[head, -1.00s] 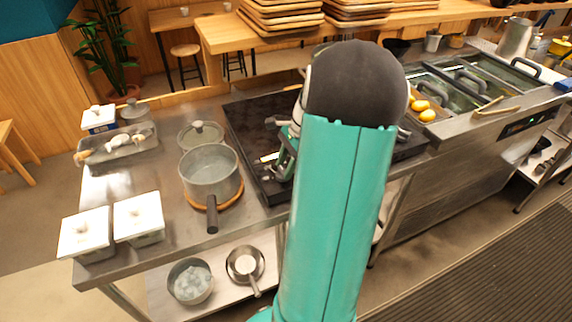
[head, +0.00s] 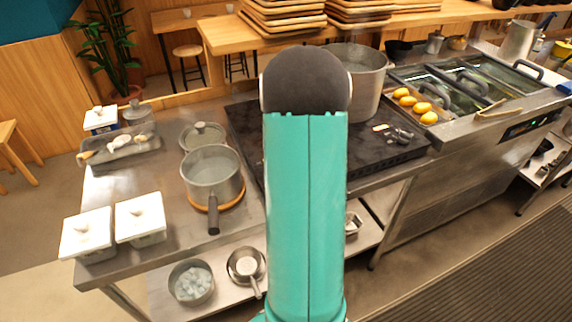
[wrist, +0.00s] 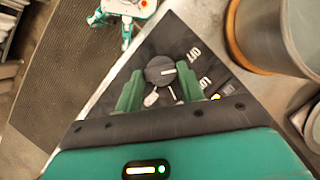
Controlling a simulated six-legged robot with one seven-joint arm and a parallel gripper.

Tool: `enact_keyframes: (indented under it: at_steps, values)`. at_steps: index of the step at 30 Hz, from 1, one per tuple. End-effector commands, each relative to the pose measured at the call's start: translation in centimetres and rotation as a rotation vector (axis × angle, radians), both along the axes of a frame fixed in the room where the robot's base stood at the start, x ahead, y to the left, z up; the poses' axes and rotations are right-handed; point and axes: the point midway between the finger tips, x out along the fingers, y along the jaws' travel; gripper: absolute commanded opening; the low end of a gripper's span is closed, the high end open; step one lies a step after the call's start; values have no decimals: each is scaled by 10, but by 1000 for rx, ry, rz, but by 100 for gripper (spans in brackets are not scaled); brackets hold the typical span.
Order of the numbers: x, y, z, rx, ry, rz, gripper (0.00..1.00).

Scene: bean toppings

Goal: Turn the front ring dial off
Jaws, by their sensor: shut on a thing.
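In the wrist view, a round dark grey dial (wrist: 159,66) with a pale pointer line sits on a black control panel (wrist: 178,40). White lettering that reads "OFF" lies to the right of the dial, with more lettering below it. My gripper (wrist: 160,74) has its two teal fingers on either side of the dial and is shut on it. In the head view, the black cooktop (head: 385,155) is partly covered by my arm, which hides the gripper and dial.
A large grey pot (head: 362,85) stands on the back of the cooktop. A grey saucepan (head: 213,172) stands on a wooden ring left of my arm. White lidded boxes (head: 140,217) stand at the counter's front left. A tray with yellow items (head: 412,103) is at right.

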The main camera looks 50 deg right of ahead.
Motion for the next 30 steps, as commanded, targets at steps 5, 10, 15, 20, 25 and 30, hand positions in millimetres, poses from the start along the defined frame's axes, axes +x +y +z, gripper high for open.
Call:
enact_keyframes:
  at_steps: [5, 10, 15, 20, 25, 30]
  values:
    - [2, 1, 1, -1, -1, 121, 15]
    - [2, 1, 1, -2, -1, 197, 15]
    - [2, 1, 1, -2, -1, 236, 15]
    - [2, 1, 0, -2, -1, 248, 15]
    - [2, 1, 0, -2, -1, 249, 15]
    - [2, 1, 0, -2, -1, 249, 44]
